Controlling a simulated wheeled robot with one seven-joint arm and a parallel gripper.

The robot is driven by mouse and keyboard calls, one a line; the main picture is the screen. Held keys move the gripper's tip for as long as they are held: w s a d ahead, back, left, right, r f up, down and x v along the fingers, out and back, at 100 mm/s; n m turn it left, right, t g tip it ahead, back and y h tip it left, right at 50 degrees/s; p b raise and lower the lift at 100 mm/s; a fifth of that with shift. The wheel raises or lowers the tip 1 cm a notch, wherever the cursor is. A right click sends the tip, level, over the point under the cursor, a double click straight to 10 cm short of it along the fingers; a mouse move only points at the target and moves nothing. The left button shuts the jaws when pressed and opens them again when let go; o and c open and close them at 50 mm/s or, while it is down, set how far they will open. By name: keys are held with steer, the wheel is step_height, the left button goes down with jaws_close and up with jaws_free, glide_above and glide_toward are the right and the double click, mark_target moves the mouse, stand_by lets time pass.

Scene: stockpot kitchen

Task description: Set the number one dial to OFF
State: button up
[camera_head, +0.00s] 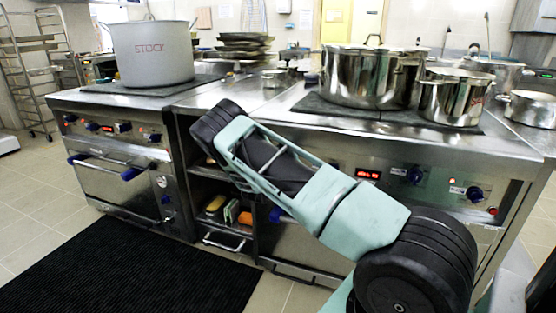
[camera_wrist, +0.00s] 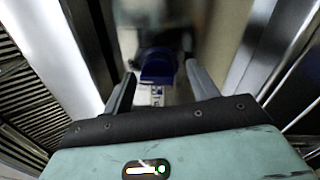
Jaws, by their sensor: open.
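In the wrist view, my gripper (camera_wrist: 160,72) is open, with one finger to each side of a blue dial (camera_wrist: 158,66). The dial sits between the fingertips with small gaps that I cannot judge exactly. A small white label (camera_wrist: 157,95) shows just below it, too blurred to read, so I cannot tell its number or setting. In the head view, my arm crosses the right stove front and my gripper is hidden behind it. Blue dials show on the right stove (camera_head: 415,175), with another farther right (camera_head: 475,194), and on the left stove (camera_head: 124,127).
Steel pots (camera_head: 372,78) stand on the right stove top. A large grey stockpot (camera_head: 150,52) marked STOCK is on the left stove. Oven handles (camera_head: 125,172) stick out below the panels. A black mat (camera_head: 120,270) lies on the open floor at front left.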

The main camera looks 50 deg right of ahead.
steer(key=v, duration=1.7)
steer(key=shift+p, duration=0.45)
steer(key=shift+a, duration=0.15)
